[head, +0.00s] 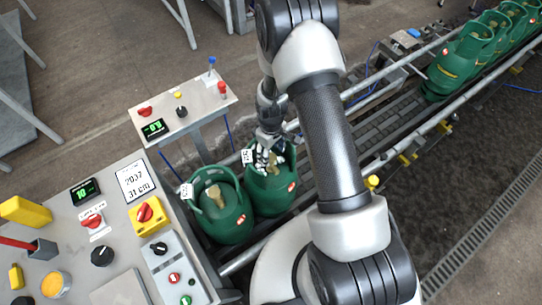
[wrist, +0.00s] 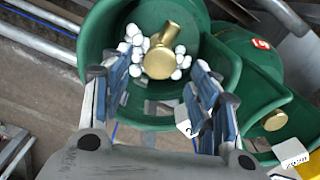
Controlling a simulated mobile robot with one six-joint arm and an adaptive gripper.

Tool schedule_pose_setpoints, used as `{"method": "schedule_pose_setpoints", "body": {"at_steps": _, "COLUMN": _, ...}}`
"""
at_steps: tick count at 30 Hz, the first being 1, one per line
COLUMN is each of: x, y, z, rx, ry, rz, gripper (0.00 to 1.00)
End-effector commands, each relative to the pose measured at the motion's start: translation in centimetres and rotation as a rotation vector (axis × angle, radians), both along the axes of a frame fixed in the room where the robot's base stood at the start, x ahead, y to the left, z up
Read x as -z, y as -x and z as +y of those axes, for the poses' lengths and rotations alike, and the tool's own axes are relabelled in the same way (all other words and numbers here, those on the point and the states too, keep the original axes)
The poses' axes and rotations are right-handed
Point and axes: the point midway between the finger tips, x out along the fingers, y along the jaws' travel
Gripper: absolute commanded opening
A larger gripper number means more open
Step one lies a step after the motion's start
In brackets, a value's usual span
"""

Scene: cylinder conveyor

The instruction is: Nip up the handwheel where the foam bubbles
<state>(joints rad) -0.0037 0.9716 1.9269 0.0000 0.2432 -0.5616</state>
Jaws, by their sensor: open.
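Two green gas cylinders stand side by side on the conveyor. The right one (head: 272,192) has white foam bubbles (wrist: 136,48) around its brass valve, seen inside its collar in the wrist view. The round brass handwheel (wrist: 159,63) faces the wrist camera. My gripper (head: 268,146) is over this cylinder, partly hiding its valve in the head view. In the wrist view its fingers (wrist: 162,76) are open, one on each side of the handwheel, with gaps visible. The left cylinder (head: 225,218) has a brass valve (wrist: 275,121) with no foam visible.
White tags hang on both collars. A control desk (head: 120,262) with knobs and a yellow box stands at left, a smaller panel (head: 187,112) behind it. Several more green cylinders (head: 455,68) are up the conveyor (head: 395,118); the belt between is clear. Rails flank it.

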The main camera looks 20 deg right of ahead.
Motion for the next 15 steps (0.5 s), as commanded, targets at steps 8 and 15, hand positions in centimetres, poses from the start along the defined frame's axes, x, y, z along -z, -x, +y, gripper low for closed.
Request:
{"method": "schedule_pose_setpoints", "body": {"at_steps": 8, "x": 2.9, "y": 0.0, "z": 0.0, "rx": 0.000, "ry": 0.000, "rz": 0.000, "gripper": 0.55}}
{"method": "schedule_pose_setpoints", "body": {"at_steps": 15, "x": 3.1, "y": 0.0, "z": 0.0, "rx": 0.000, "ry": -0.001, "rz": -0.001, "gripper": 0.55}}
